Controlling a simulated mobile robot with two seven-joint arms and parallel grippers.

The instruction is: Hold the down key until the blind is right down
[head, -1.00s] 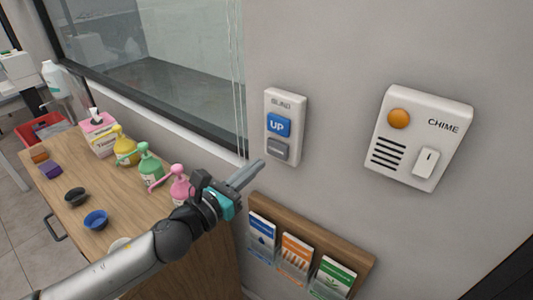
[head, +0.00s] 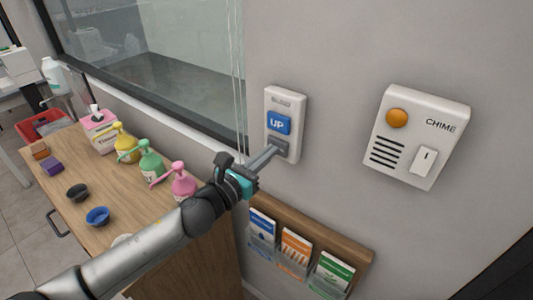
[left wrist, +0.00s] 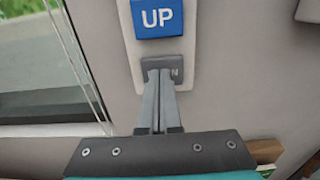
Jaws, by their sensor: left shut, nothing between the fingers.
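The blind switch plate (head: 285,100) is on the grey wall, with a blue UP key (head: 278,124) above a grey down key (head: 281,140). My left gripper (head: 275,150) is shut and empty, its fingertips at the down key and seemingly touching it. In the left wrist view the shut fingers (left wrist: 159,78) cover most of the down key (left wrist: 149,63), leaving one letter of its label showing; the UP key (left wrist: 157,17) is clear above. Whether the key is pushed in is hard to tell. The window (head: 160,60) shows bare glass with cords; no blind is visible there. My right gripper is not in view.
A chime panel (head: 418,137) with an orange button is to the right on the wall. A leaflet rack (head: 325,238) hangs below the switch. A wooden counter (head: 120,190) with pump bottles, bowls and a tissue box stands left, below my arm.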

